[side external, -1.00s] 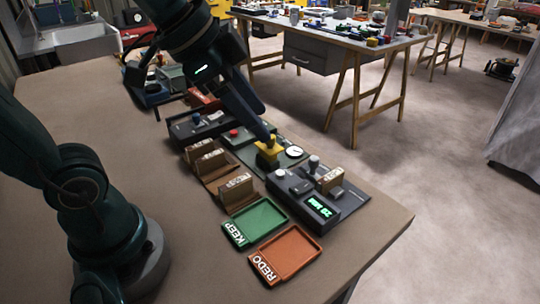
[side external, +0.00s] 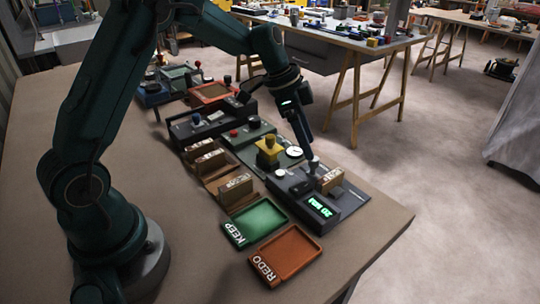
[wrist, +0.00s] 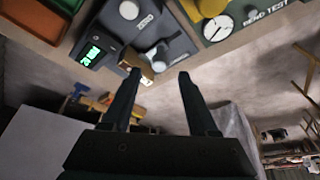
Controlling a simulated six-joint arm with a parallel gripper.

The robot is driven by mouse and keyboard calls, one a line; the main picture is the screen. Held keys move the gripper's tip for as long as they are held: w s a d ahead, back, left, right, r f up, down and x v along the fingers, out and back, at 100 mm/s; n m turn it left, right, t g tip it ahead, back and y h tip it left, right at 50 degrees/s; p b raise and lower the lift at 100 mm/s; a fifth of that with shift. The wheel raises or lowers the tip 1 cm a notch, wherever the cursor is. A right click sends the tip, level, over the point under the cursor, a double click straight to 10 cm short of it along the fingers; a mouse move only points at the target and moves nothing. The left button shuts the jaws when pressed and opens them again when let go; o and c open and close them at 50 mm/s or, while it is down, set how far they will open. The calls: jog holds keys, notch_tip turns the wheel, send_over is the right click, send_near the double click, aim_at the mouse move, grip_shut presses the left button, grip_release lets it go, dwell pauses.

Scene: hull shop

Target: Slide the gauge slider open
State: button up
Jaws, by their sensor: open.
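The dark grey gauge (side external: 292,188) stands at the near right of the bench, its display (side external: 322,206) lit green. A grey upright knob (side external: 314,164), which looks like the slider's handle, stands at its back beside a tan labelled block (side external: 330,180). My gripper (side external: 308,153) is at the knob's top; contact cannot be told. In the wrist view my gripper (wrist: 160,72) is open and empty, fingers apart. The gauge (wrist: 112,32), knob (wrist: 152,54) and part of the block (wrist: 138,65) lie beyond the fingertips, up and left.
The green KEEP tray (side external: 256,222) and orange REDO tray (side external: 288,252) lie in front of the gauge. A rack of tan blocks (side external: 236,188) is to its left. A green bend-test panel with a yellow piece (side external: 268,152) and a dial (side external: 294,152) stands behind.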

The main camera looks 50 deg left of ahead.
jog(key=shift+x, duration=2)
grip_shut()
